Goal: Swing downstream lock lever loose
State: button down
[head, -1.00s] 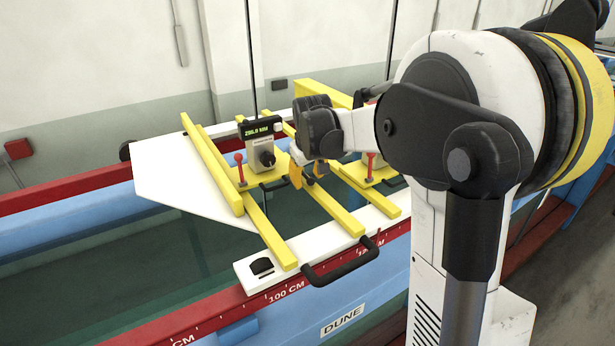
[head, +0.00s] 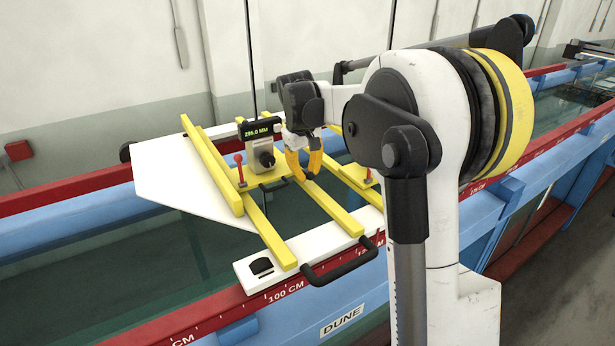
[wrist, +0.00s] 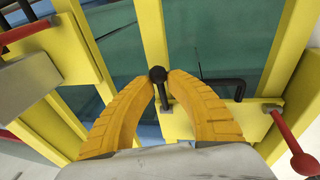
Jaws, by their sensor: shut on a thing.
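A short black lever with a round knob (wrist: 157,73) stands by a yellow cross plate in the wrist view. The two yellow fingers of my gripper (head: 304,177) are closed in on it, one on each side of the knob. In the head view the fingers hide the knob. Two red-handled levers also show: one (head: 240,168) on the left plate, and one (head: 368,177) on the right plate, partly behind my arm. In the wrist view a red ball-ended lever (wrist: 303,163) is at right, apart from my gripper. I cannot tell which lever is called downstream.
A grey gauge box (head: 259,154) with a lit display and black dial stands left of my gripper. Yellow rails (head: 270,235) carry the plates. A black handle (head: 342,266) sticks out in front. A white panel (head: 165,183) lies left, above the water-filled flume.

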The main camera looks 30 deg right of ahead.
jog(key=shift+w+r+g, duration=0.2)
jog(key=shift+r+g, duration=0.15)
jog(key=shift+g, duration=0.35)
jog(key=shift+w+r+g, duration=0.15)
jog(key=shift+r+g, duration=0.2)
jog(key=shift+g, duration=0.35)
jog(key=c, duration=1.3)
grip_release()
jog(key=shift+o, duration=0.2)
jog(key=shift+r, duration=0.15)
jog(key=v, duration=1.1)
jog(key=shift+w+a+r, duration=0.2)
jog(key=shift+r, duration=0.15)
jog(key=shift+s, duration=0.1)
